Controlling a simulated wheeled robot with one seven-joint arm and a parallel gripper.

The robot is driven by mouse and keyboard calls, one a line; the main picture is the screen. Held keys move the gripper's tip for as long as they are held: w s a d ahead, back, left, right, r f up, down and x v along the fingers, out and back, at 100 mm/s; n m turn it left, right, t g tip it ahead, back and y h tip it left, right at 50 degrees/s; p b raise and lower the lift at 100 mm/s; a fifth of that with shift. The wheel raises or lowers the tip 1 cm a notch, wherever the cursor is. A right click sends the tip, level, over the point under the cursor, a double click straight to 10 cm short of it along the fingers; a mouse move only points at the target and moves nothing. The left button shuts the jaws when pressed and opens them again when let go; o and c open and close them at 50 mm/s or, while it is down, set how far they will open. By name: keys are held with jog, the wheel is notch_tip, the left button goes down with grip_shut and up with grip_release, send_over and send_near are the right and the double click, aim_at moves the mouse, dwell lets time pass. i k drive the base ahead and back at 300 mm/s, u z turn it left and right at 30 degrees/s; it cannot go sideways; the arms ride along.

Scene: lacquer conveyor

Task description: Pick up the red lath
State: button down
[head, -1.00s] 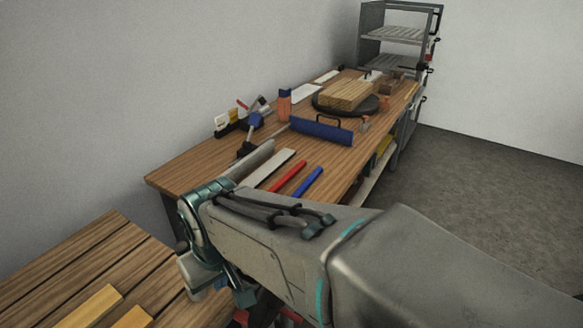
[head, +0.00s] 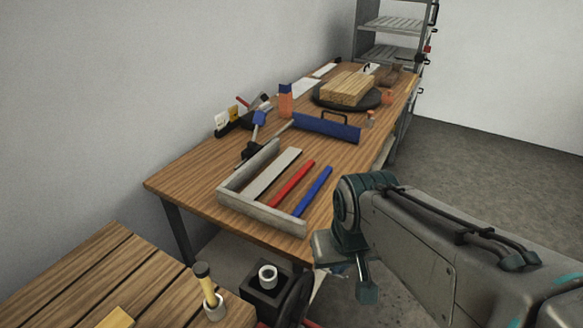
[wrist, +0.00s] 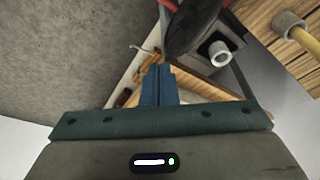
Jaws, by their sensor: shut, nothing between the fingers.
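The red lath (head: 291,185) lies on the wooden workbench in the head view, inside a grey L-shaped frame (head: 262,211). It lies between a pale grey lath (head: 272,174) and a blue lath (head: 313,192), apart from both. My gripper (wrist: 158,84) shows in the wrist view with its two blue fingers together and nothing between them. In the head view my arm's end is right of the bench's near corner, off the bench and away from the red lath. The fingertips are hard to make out there. The red lath is not recognisable in the wrist view.
The workbench (head: 195,172) carries a blue toolbox-like item (head: 326,128), an orange bottle (head: 285,100) and a round dark turntable (head: 322,101) with wooden blocks. A second wooden table (head: 75,270) with a brush in a cup (head: 214,304) stands at lower left. Floor is open at right.

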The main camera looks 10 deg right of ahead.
aim_at(281, 196)
jog(key=u, duration=2.9)
jog(key=k, duration=0.6)
jog(key=z, duration=1.4)
jog(key=i, duration=0.5)
jog(key=u, duration=0.05)
